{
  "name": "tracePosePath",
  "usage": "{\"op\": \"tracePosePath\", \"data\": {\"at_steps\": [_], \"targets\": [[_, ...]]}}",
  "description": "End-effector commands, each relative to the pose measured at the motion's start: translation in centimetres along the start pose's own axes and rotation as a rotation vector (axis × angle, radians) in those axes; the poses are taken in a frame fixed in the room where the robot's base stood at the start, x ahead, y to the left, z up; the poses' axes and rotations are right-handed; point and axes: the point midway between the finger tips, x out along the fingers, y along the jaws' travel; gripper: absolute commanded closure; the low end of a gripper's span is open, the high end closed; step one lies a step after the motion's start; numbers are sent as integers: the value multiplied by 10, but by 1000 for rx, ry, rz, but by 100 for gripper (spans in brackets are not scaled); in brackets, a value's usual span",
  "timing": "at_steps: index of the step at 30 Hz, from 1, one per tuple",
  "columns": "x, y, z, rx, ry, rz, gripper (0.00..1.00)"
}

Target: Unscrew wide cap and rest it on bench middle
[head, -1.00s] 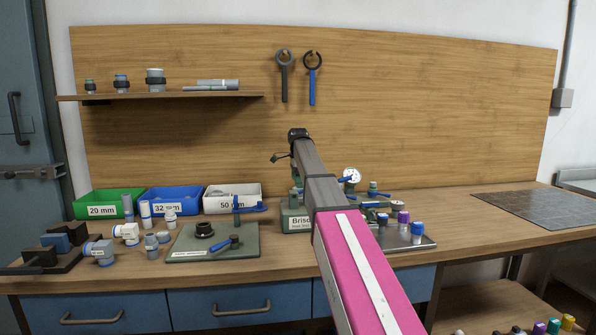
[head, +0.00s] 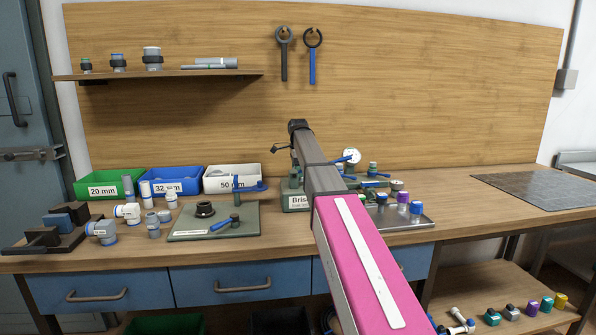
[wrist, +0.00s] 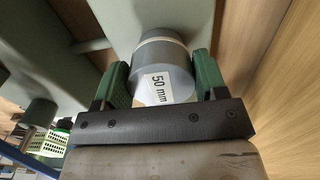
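In the wrist view a wide grey cap (wrist: 170,62) with a white "50 mm" label sits on a pale green-grey pipe body (wrist: 130,18). The green fingers of my gripper (wrist: 163,80) stand on either side of it, very close to its edges. Whether they press on it is not clear. In the head view my arm hides my gripper and the cap, at the manifold labelled "Brise…" (head: 296,201). The wooden bench (head: 290,243) runs across the view.
A green-grey mat (head: 185,231) with a black fitting (head: 205,209) and blue-handled valve (head: 226,223) lies left of the manifold. Loose fittings and bins (head: 108,187) crowd the left. A metal tray (head: 412,220) is on the right. Bare bench lies before the dark grid mat (head: 545,190).

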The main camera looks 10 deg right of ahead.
Motion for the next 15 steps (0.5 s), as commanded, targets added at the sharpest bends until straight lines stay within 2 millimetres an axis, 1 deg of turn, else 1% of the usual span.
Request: {"op": "tracePosePath", "data": {"at_steps": [1, 2, 7, 15], "targets": [[0, 0, 0, 0, 0, 0, 57], [0, 0, 0, 0, 0, 0, 63], [0, 0, 0, -37, 0, 0, 63], [0, 0, -3, -315, 1, 0, 63]]}}
